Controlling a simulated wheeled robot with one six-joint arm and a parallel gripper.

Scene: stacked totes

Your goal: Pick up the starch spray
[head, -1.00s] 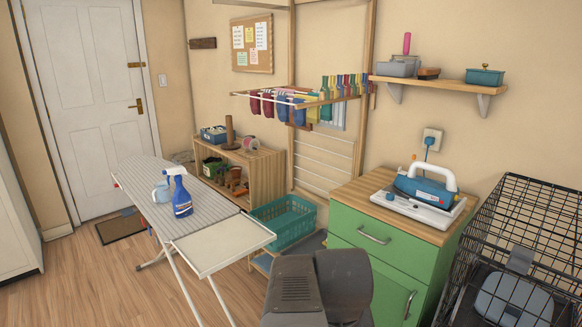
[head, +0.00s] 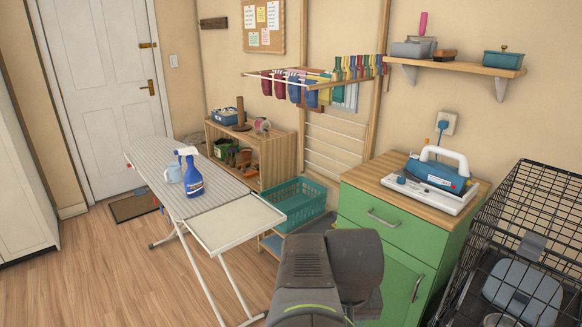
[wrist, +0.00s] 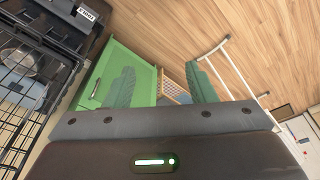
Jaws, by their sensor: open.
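The starch spray (head: 193,177) is a blue bottle with a white and blue trigger head. It stands upright on the striped ironing board (head: 150,152), left of centre in the head view. The spray is not visible in the wrist view. In the head view my arm hides the gripper's fingers.
A green cabinet (head: 376,237) carries an iron (head: 438,172). A black wire cage (head: 520,235) stands at the right. A teal basket (head: 297,206) is behind the board, near a wooden shelf unit (head: 276,160). Wooden floor (head: 110,270) left of the board is clear.

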